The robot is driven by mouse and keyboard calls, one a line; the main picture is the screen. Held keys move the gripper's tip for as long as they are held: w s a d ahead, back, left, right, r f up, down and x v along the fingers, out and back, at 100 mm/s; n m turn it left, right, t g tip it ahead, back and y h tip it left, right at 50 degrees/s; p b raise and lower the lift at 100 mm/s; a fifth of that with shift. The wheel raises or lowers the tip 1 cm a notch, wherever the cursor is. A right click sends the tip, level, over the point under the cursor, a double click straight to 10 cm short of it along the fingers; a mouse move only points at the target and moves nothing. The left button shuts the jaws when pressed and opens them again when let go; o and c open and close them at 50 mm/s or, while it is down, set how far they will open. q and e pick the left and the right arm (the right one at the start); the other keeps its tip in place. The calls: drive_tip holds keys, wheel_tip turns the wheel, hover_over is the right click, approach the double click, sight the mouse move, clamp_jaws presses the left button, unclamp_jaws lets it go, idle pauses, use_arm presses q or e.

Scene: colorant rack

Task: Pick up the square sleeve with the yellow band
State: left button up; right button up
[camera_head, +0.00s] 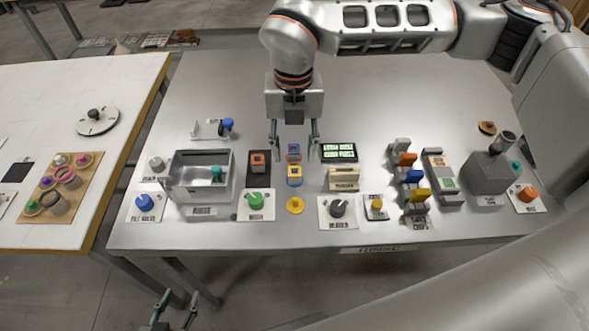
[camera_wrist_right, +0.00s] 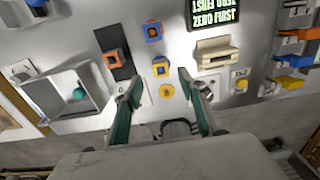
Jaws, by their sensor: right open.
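A small square sleeve with yellow and blue on it (camera_head: 295,176) stands on the grey table near the middle. In the right wrist view it (camera_wrist_right: 161,67) lies between the fingertips in the picture. A second square sleeve, blue with an orange-red centre (camera_head: 293,152), stands just behind it and also shows in the right wrist view (camera_wrist_right: 153,31). My right gripper (camera_head: 293,152) points down above this area, open and empty, with one finger on each side of the sleeves in the picture. My left gripper (camera_head: 176,302) hangs low in front of the table, fingers apart and empty.
A black block with an orange square piece (camera_head: 258,162) stands left of the sleeves, a green-lit display (camera_head: 340,152) right. A yellow disc (camera_head: 295,205) and green knob (camera_head: 256,201) lie in front. A metal bin (camera_head: 190,158) stands further left. The table's back is clear.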

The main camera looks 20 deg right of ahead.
sight(295, 173)
drive_tip(key=f, duration=0.7)
drive_tip(key=shift+s+f, duration=0.2)
drive_tip(key=c, duration=0.9)
